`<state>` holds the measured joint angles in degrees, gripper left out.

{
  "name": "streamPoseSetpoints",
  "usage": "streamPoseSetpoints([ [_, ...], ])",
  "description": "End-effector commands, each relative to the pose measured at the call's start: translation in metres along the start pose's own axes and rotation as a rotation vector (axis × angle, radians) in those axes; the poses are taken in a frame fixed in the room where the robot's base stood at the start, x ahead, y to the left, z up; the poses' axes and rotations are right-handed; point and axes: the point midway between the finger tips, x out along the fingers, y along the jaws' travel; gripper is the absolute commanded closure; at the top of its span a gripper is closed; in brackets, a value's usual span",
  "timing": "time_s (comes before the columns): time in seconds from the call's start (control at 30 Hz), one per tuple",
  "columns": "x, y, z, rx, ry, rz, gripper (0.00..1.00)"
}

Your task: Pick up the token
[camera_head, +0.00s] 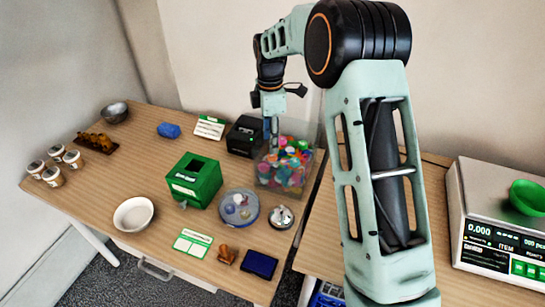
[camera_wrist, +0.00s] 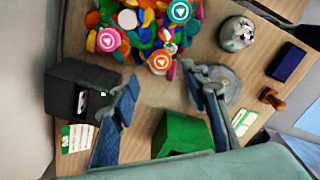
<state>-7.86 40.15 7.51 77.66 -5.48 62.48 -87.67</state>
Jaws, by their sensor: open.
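Many round, colourful tokens (camera_head: 287,163) fill a clear bin (camera_head: 284,189) near the table's right end. I cannot tell which token the task means. My gripper (camera_head: 271,128) is above the bin's back left side. In the wrist view, its two blue-grey fingers (camera_wrist: 167,82) are apart with nothing held between them. The tokens lie beyond the fingertips.
A black box (camera_head: 244,136) stands close left of the bin. A white bowl (camera_head: 133,214) is further left. A scale (camera_head: 497,225) is on the right table.

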Motion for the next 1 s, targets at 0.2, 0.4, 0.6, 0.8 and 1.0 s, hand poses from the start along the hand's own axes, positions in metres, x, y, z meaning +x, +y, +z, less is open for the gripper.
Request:
streamPoseSetpoints([
  [0.2,0.032,-0.005,0.004,0.001,0.000,-0.005,0.58],
  [0.4,0.050,-0.004,0.003,0.001,0.001,-0.002,0.58],
  [0.6,0.051,-0.003,0.003,0.001,0.001,0.000,0.58],
  [0.8,0.050,-0.003,0.003,0.001,0.001,0.000,0.78],
  [1.0,0.050,-0.003,0.004,0.001,0.001,0.000,0.88],
])
